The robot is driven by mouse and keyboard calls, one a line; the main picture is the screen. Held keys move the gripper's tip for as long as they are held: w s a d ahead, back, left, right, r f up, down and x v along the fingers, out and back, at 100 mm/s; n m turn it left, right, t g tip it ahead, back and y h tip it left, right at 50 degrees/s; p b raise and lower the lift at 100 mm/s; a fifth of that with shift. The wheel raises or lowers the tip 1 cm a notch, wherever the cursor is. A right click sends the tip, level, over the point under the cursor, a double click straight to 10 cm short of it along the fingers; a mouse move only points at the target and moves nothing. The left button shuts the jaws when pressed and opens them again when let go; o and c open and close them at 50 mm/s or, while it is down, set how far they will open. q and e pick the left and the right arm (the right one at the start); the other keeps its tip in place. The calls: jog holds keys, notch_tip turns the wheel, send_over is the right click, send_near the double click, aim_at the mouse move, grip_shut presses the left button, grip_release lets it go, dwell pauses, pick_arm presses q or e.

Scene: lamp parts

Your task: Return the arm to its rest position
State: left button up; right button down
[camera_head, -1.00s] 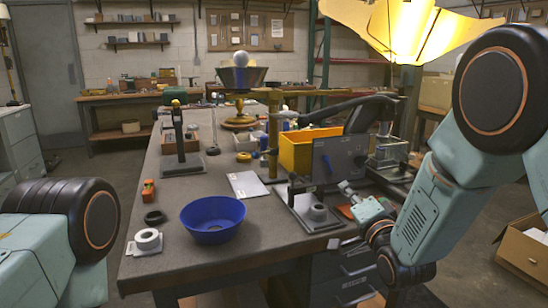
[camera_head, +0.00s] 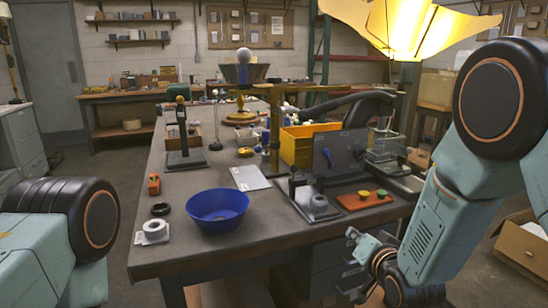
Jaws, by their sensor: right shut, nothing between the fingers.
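My right arm (camera_head: 425,235) comes in from the right and folds down beside the table's front right corner. My right gripper (camera_head: 356,240) is small in the picture, shut and empty, with its fingers pointing up and left. It shows in front of the table's side, below the tabletop edge in the picture, apart from the parts on the table. Only the upper part of my left arm (camera_head: 50,240) shows at the lower left; its gripper is out of the picture.
The grey workbench (camera_head: 265,217) holds a blue bowl (camera_head: 217,212), a white tape roll (camera_head: 153,232), a yellow bin (camera_head: 303,143) and an orange tray (camera_head: 364,203) with yellow and green pieces. A lit yellow lampshade (camera_head: 400,25) hangs above. A cardboard box (camera_head: 522,250) stands at right.

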jog(key=s+d+f+n+g+h, duration=0.3)
jog(key=s+f+g, duration=0.5)
jog(key=s+f, duration=1.15)
jog(key=s+f+g, duration=0.3)
jog(key=s, duration=0.9)
jog(key=s+d+f+n+g+y, duration=0.1)
jog(key=s+f+g, duration=0.2)
jog(key=s, duration=0.9)
jog(key=shift+s+n+g, duration=0.3)
jog(key=shift+s, duration=0.1)
